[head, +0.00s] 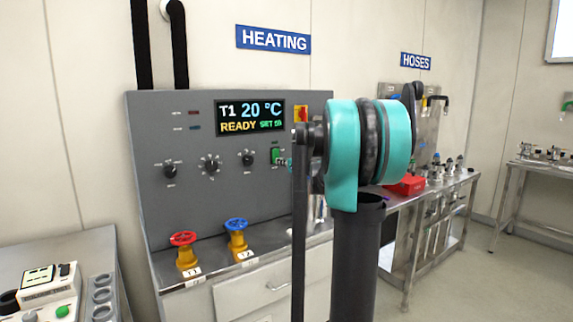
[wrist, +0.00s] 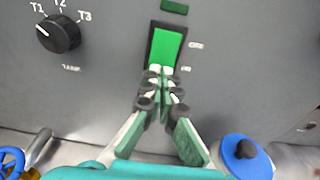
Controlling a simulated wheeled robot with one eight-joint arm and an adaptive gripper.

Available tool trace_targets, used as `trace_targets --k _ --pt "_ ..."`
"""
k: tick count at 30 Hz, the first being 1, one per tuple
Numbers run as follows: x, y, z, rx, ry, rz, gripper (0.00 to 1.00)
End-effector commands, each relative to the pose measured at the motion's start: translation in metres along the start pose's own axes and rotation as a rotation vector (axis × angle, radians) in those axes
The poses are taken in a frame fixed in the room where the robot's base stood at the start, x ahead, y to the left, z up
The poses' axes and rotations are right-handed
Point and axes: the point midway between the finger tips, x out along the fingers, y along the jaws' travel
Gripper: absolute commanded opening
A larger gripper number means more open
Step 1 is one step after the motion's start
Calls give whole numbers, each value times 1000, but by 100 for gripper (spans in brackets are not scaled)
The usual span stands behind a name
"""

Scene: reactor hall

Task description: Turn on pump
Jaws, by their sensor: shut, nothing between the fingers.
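The grey control panel (head: 165,135) carries a green rocker switch (head: 276,155), which also shows in the wrist view (wrist: 166,45). Small white marks sit to its right, too blurred to read surely. My gripper (wrist: 160,72) is shut and empty, its fingertips at the switch's lower edge; I cannot tell whether they touch it. The fingertips hide part of that lower edge. In the head view my gripper (head: 284,162) is beside the switch, largely hidden by my arm. A dark green lamp (wrist: 174,6) is above the switch. The display (head: 250,116) reads "T1 20 °C READY".
A black selector knob (wrist: 58,33) marked T1, T2, T3 is left of the switch. A red valve wheel (head: 183,238) and a blue one (head: 236,223) stand below the panel. A blue round part (wrist: 246,155) lies at lower right in the wrist view.

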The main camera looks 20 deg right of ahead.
Motion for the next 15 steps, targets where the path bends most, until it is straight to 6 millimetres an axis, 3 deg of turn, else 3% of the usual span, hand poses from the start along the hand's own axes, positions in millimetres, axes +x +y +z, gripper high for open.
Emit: trace_targets --k 15 --pt "9 0 -2 -1 0 0 0"
